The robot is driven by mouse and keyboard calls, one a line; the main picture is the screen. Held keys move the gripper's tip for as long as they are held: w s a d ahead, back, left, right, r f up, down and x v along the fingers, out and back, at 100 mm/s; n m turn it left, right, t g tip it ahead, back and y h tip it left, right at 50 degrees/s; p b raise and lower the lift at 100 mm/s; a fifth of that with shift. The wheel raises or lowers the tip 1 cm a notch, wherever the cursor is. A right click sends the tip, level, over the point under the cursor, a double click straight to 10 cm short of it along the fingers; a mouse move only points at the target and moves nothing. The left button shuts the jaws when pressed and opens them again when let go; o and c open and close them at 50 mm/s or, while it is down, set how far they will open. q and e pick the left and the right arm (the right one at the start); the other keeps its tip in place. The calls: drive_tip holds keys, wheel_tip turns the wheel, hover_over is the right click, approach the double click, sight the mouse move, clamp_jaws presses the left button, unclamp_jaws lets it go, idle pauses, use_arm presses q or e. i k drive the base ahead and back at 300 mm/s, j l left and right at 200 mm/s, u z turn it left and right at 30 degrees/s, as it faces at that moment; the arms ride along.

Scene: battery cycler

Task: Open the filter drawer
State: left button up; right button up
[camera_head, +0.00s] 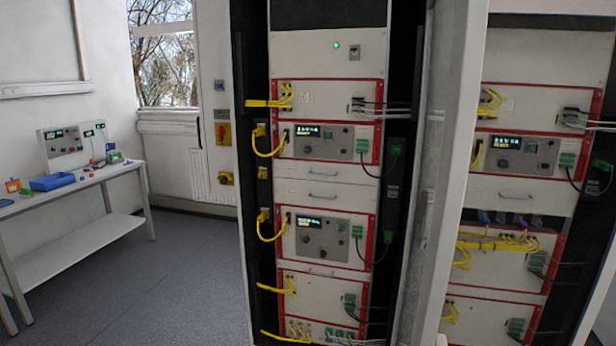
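A rack cabinet (330,62) stands open in the middle, filled with red-framed modules. Two plain light-grey panels with small horizontal handles sit between the two display modules, an upper one (345,174) and a lower one (345,196). Both look flush with the rack front. I cannot tell which of these is the filter drawer, as no label is readable. Neither of my grippers is in view.
A tall light panel or door (440,170) juts out right of the rack, before a second rack (520,190). Yellow cables (268,225) loop at the rack's left side. A bench (75,186) stands at the left. The floor (185,280) between is clear.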

sight(352, 175)
drive_tip(key=i+j, duration=0.1)
drive_tip(key=j, duration=0.45)
drive_tip(key=i+j, duration=0.1)
drive_tip(key=j, duration=0.4)
drive_tip(key=i+j, duration=0.85)
